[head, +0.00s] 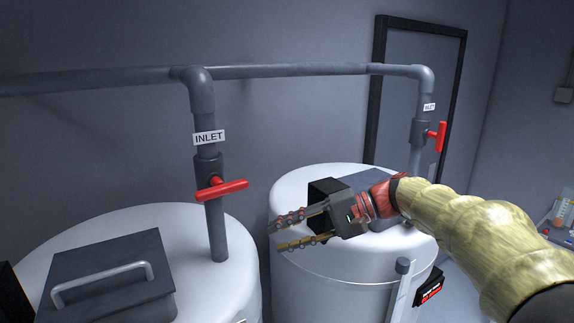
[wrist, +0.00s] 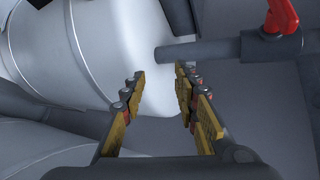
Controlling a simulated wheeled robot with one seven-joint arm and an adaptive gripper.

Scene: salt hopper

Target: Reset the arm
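My gripper (head: 283,233) is in the middle of the head view, in front of the right white tank (head: 330,285). Its two fingers are apart with nothing between them. My arm reaches in from the lower right, in a tan sleeve. In the wrist view my gripper (wrist: 160,82) also shows both fingers spread and empty. Past the fingertips there are a white tank (wrist: 120,60), a grey pipe (wrist: 195,52) and a red valve handle (wrist: 283,15).
The left white tank (head: 215,285) has a dark lid (head: 110,270) with a metal handle. A pipe with a red valve handle (head: 222,188) enters it. Another red handle (head: 441,136) is on the right pipe. A dark-framed door (head: 420,60) stands behind. A black box with a red display (head: 430,288) is at the right tank's side.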

